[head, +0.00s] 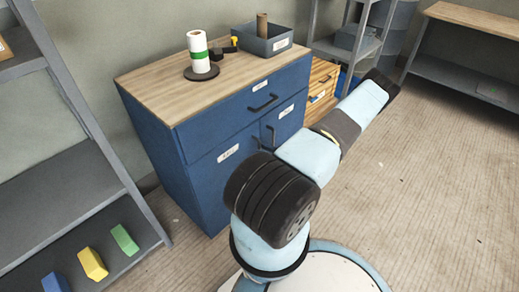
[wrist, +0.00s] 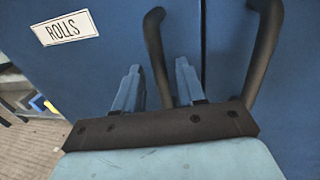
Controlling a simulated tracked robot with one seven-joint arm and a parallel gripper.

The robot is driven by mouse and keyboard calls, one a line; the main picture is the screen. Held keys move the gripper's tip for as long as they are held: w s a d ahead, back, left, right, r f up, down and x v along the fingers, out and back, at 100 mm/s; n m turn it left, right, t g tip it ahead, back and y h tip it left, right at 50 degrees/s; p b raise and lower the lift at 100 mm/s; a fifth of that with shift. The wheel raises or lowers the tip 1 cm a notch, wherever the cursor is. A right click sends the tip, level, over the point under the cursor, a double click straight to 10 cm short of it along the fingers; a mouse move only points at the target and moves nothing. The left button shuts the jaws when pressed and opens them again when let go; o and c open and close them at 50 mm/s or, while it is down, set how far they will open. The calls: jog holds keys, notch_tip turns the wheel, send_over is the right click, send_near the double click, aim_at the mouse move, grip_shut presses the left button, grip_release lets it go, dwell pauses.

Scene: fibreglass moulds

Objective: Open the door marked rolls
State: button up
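The blue cabinet door with the ROLLS label (wrist: 66,28) fills the left of the wrist view and looks closed, its edge meeting the neighbouring door at a dark vertical seam. Its dark bar handle (wrist: 157,55) stands upright near that seam. My gripper (wrist: 158,85) is open, one pale blue finger on each side of this handle, with a visible gap on both sides. In the head view, the left lower door (head: 223,178) of the blue cabinet carries a white label too small to read. My gripper is hidden there behind my arm.
The neighbouring door's handle (wrist: 265,50) is close to the right of my gripper. A drawer handle (head: 263,102) juts out above the doors. A grey rack (head: 85,190) with coloured blocks stands left of the cabinet. The floor (head: 440,190) at right is clear.

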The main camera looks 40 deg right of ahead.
jog(key=shift+x, duration=1.35)
grip_shut()
